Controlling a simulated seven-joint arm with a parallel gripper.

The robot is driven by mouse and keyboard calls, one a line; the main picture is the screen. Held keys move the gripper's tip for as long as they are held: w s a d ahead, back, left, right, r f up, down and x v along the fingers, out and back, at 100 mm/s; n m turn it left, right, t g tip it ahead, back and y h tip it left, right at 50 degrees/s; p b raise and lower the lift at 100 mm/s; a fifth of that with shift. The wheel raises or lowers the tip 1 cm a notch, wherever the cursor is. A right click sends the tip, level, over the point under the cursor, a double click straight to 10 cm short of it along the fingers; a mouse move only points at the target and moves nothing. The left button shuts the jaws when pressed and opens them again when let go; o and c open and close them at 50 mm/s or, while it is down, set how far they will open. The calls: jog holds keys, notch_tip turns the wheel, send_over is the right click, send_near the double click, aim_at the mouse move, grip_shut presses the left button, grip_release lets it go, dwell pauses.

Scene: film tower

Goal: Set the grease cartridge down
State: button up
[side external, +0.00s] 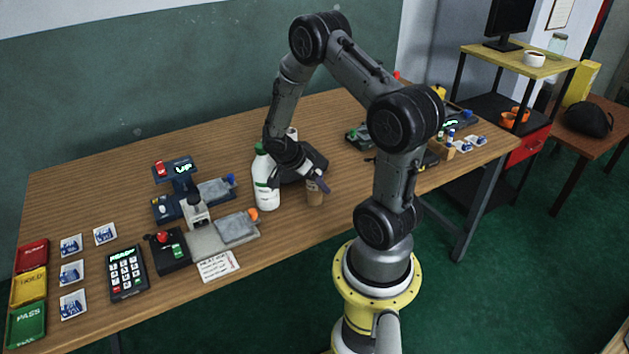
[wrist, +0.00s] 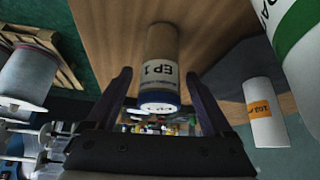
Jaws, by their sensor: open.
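The grease cartridge, a tan cylinder marked "EP 1" with a blue and white end (wrist: 160,65), shows in the wrist view. In the side view the cartridge (side external: 315,196) stands upright on the wooden table, near the front edge. My gripper (wrist: 164,78) is open, with one finger on each side of the cartridge in the wrist view and visible gaps between. In the side view my gripper (side external: 318,183) is at the cartridge's upper part, partly covering it.
A white bottle with a green cap (side external: 265,182) stands close to the left of my gripper. A white cylinder with an orange band (wrist: 263,112) is nearby in the wrist view. A grey fixture with an orange knob (side external: 222,238) and a keypad (side external: 127,273) lie further left.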

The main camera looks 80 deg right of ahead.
jog(key=shift+r, duration=0.1)
jog(key=shift+w+r, duration=0.1)
jog(key=shift+r, duration=0.1)
jog(key=w+a+r+n+t+y, duration=0.3)
jog(key=a+r+n, duration=0.7)
jog(key=a+r, duration=0.75)
jog(key=s+a+r+n+t+y, duration=0.2)
jog(key=s+a+r+n+t, duration=0.4)
jog(key=a+n, duration=0.4)
jog(key=r+n, duration=0.1)
jog(key=n, duration=0.4)
jog(key=shift+s+a, duration=0.3)
jog(key=shift+a, duration=0.05)
